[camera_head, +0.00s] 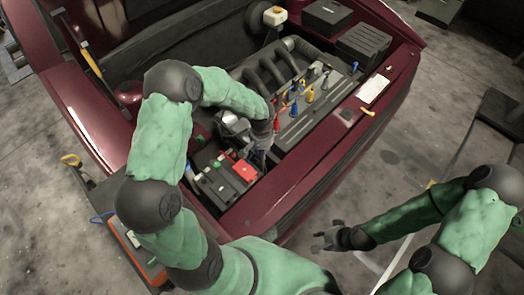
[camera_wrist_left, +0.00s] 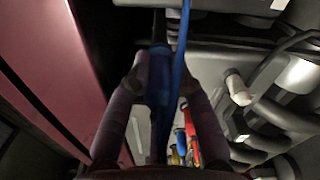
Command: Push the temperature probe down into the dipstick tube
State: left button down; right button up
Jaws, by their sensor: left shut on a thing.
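The temperature probe (camera_wrist_left: 160,88) shows in the left wrist view as a blue body with a blue cable running up from it. My left gripper (camera_wrist_left: 162,75) is shut on it, with a finger on each side. In the head view my left gripper (camera_head: 259,158) is low over the engine bay beside the battery, and the probe is hard to make out there. I cannot pick out the dipstick tube for certain in either view. My right gripper (camera_head: 322,240) is empty, its fingers apart, in front of the car.
The battery (camera_head: 222,180) with a red cover (camera_head: 245,170) lies left of my left gripper. The engine cover (camera_head: 310,115) and several coloured handles stand to its right. The car's front edge (camera_head: 300,190) is close below. The floor around my right gripper is clear.

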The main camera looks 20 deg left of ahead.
pick_arm(q)
jog(key=shift+f, duration=0.15)
jog(key=c, duration=1)
grip_release()
notch_tip(320, 180, up, 12)
jog(key=shift+r, duration=0.1)
dwell(0.3)
